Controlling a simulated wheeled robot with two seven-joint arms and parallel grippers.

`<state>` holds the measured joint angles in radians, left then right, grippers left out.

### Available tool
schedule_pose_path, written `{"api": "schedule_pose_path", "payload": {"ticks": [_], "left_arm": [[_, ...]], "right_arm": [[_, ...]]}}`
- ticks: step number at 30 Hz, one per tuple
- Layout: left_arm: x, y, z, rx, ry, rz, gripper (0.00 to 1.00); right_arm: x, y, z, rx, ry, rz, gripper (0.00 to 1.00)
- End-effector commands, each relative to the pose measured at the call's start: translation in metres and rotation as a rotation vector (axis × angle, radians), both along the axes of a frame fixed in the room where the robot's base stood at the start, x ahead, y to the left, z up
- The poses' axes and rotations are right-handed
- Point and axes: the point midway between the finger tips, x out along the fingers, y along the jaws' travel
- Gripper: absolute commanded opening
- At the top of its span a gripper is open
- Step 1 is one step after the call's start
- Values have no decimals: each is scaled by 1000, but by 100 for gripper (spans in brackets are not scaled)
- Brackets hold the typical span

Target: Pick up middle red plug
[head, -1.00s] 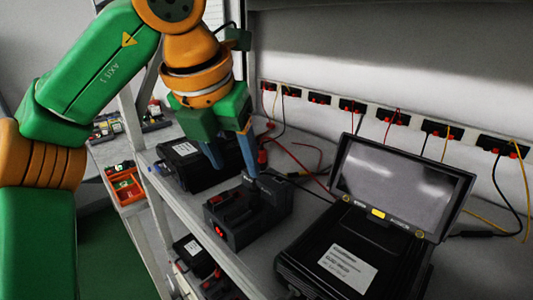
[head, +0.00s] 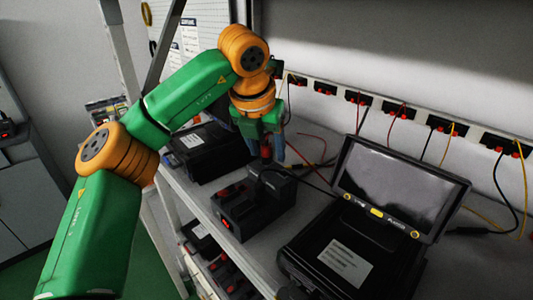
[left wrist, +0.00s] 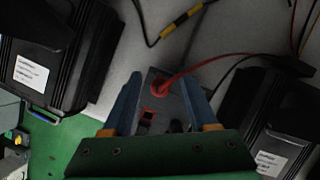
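My left gripper (head: 268,155) points down over the back of a small black unit (head: 238,222) on the shelf. Its blue fingers are apart in the left wrist view (left wrist: 161,105). A red plug (left wrist: 160,87) with a red cable shows in the gap between the fingertips, closer to the tips than to the palm; I cannot tell any contact. A smaller red part (left wrist: 149,116) lies nearer the palm. In the head view a bit of the red plug (head: 266,152) shows beside the fingers, partly hidden. My right gripper is not in view.
A black case with an open screen (head: 400,190) stands at right, and another black case (head: 211,151) at left. A strip of black sockets with red, yellow and black cables (head: 402,112) runs along the back wall. Cables cross the shelf behind the unit.

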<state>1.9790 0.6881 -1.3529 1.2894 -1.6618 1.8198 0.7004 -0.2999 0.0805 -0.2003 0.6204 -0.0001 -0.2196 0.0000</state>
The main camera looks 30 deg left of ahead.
Motion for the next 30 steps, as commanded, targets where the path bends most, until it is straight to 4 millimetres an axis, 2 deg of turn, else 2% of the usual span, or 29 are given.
{"api": "schedule_pose_path", "payload": {"ticks": [1, 6, 17, 25, 27, 30], "left_arm": [[0, 0, 0, 0, 0, 0, 44], [0, 0, 0, 0, 0, 0, 0], [0, 0, 5, 1, -1, -1, 0], [0, -1, 39, -1, 0, 1, 0], [-14, -2, 28, -2, -2, -3, 0], [-36, -4, 30, 2, -7, -4, 0]], "right_arm": [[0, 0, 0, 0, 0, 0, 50], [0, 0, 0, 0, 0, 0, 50], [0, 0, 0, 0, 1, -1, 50], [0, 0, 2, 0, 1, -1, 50], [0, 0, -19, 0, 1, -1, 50], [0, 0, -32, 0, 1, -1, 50]]}}
